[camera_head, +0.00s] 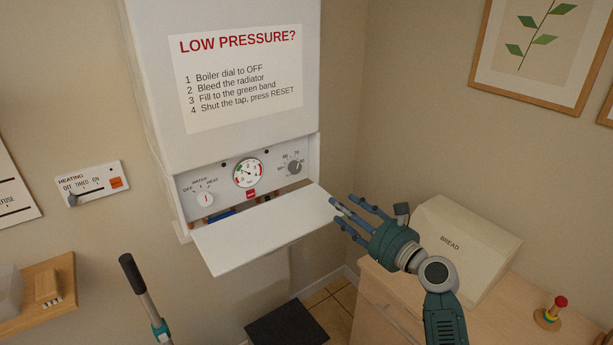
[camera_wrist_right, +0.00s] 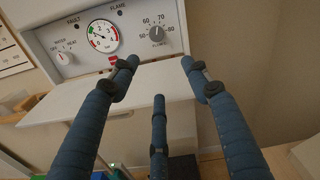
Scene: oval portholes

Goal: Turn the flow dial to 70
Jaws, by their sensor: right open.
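The flow dial (camera_head: 295,167) is a small grey knob at the right end of the boiler's control panel. My right gripper (camera_head: 345,206) is open and empty, in front of the panel and to the right of the lowered flap. In the wrist view its spread fingers (camera_wrist_right: 159,70) lie below the dial, apart from it. My left gripper is not in view.
The white flap (camera_head: 262,232) hangs open below the panel. The pressure gauge (camera_head: 247,173) and water/heat knob (camera_head: 205,199) sit left of the dial. A bread box (camera_head: 462,242) stands on the cabinet at right. A black-gripped pole (camera_head: 134,275) rises at lower left.

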